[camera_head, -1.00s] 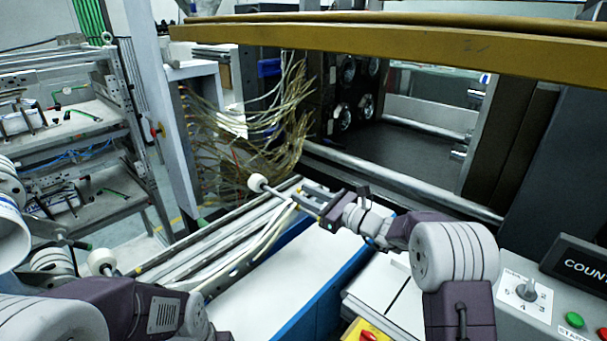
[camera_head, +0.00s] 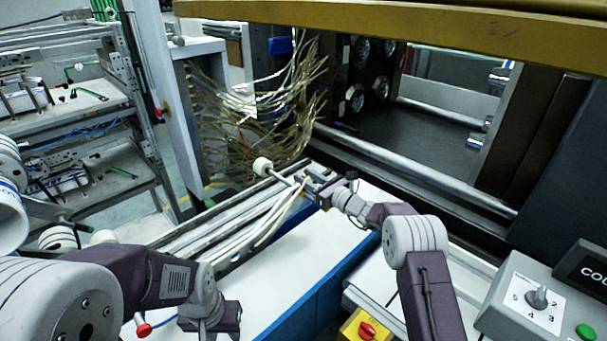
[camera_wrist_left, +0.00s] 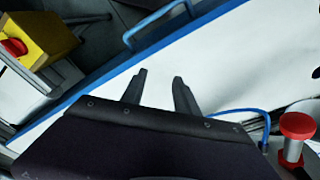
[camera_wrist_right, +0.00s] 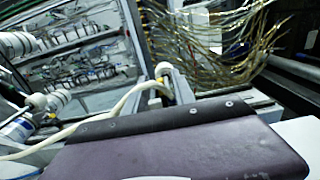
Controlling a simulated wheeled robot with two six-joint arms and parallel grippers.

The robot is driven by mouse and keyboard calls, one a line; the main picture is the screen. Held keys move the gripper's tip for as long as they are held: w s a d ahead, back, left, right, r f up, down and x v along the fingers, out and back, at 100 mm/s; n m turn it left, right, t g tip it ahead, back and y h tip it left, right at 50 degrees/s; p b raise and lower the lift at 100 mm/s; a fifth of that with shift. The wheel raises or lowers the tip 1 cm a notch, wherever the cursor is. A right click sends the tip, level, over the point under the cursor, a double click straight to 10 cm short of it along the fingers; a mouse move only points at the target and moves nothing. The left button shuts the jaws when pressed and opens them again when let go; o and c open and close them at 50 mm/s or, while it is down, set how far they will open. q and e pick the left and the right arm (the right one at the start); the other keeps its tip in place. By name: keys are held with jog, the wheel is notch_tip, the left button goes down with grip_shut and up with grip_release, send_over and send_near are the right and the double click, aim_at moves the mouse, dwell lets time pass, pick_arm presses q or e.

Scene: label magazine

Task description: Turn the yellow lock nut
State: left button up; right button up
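In the head view my right gripper (camera_head: 306,184) is at the far end of the rails, by a rod with a white round end (camera_head: 262,166). Dark finger parts flank the yellow piece, but I cannot tell whether they touch it or how far they are closed. My left gripper (camera_wrist_left: 158,82) is open and empty above the white surface; in the head view its fingers are mostly hidden.
A white surface with a blue edge (camera_head: 330,295) lies between the arms. A red-topped post (camera_wrist_left: 297,126) stands near my left gripper. A yellow box with a red knob (camera_head: 366,328) and a control panel (camera_head: 525,300) are at right. Loose cables (camera_head: 265,110) hang behind the rails.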

jog(key=shift+w+a, duration=0.35)
jog(key=shift+a, duration=0.1)
jog(key=shift+w, duration=0.15)
grip_shut()
dwell(1.1)
